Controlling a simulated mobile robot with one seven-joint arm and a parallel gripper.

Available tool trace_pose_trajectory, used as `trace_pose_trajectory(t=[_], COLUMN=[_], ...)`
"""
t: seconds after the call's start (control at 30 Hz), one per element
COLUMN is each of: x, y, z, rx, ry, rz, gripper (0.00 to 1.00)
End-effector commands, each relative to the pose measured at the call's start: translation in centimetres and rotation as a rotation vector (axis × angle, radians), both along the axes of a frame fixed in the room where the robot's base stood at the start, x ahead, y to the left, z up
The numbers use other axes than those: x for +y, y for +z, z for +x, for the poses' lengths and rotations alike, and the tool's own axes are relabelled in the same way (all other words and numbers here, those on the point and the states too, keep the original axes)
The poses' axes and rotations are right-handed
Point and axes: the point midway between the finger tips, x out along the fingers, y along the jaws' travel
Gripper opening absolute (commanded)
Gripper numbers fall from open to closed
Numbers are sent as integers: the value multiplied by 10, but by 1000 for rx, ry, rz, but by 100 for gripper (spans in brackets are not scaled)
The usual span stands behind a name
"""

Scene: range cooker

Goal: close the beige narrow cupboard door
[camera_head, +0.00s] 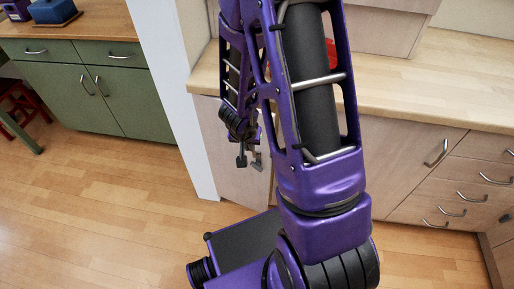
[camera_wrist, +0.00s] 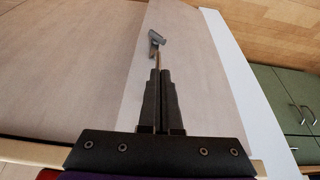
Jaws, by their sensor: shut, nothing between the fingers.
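The beige narrow cupboard door (camera_head: 222,150) is under the left end of the wooden worktop, next to the white wall edge. My arm covers its right part. In the wrist view the door (camera_wrist: 195,75) is a pale panel that meets another beige panel along a slanted line; how far it stands open I cannot tell. My gripper (camera_head: 249,162) hangs in front of the door, fingers together and empty. In the wrist view the gripper (camera_wrist: 160,73) points along the door face, with a grey handle-like piece (camera_wrist: 157,40) just beyond its fingertips. Contact is unclear.
The white wall edge (camera_head: 177,95) stands just left of the door. Beige drawers (camera_head: 470,195) and another cupboard front (camera_head: 425,150) are at the right. Green cupboards (camera_head: 105,95) stand at the far left. The wooden floor (camera_head: 90,215) at the left is clear.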

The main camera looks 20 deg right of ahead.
Motion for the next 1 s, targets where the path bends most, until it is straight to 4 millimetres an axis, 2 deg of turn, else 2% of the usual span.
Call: trace_pose_trajectory(t=[0.13, 0.37, 0.87, 0.9, 1.0], x=[-15, -23, -49, -55, -66], y=[-2, -14, -105, -94, -94], z=[-15, -19, 5, 12, 21], rx=[-11, -14, -13, -17, -17], ry=[-222, -300, -296, -297, -297], rz=[3, 4, 6, 5, 5], gripper=[0, 0, 0, 0, 0])
